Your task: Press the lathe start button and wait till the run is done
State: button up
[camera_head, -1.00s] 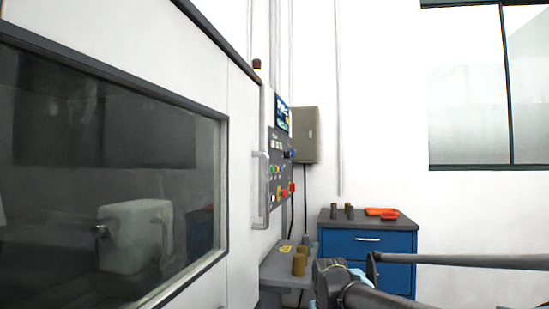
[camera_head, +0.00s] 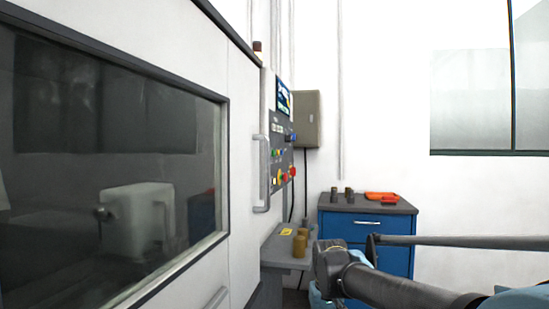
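The lathe (camera_head: 243,170) fills the left side, with a grey-framed window (camera_head: 110,165) in its shut front. Its control panel (camera_head: 281,135) stands edge-on beyond the door handle, below a lit screen (camera_head: 284,97). Small coloured buttons sit on the panel, including green ones (camera_head: 271,153) and a red one (camera_head: 293,171). They are too small for me to read any label or tell which is the start button. My arm reaches in from the lower right, short of the panel in the picture. I cannot make out my gripper's fingers.
A grey shelf (camera_head: 280,252) below the panel bears brass-coloured cylinders (camera_head: 299,245). A blue cabinet (camera_head: 366,239) against the wall holds dark cylinders and an orange tray (camera_head: 381,197). A grey box (camera_head: 306,119) hangs on the wall behind the panel.

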grip_shut()
dwell(0.7)
dwell(0.4)
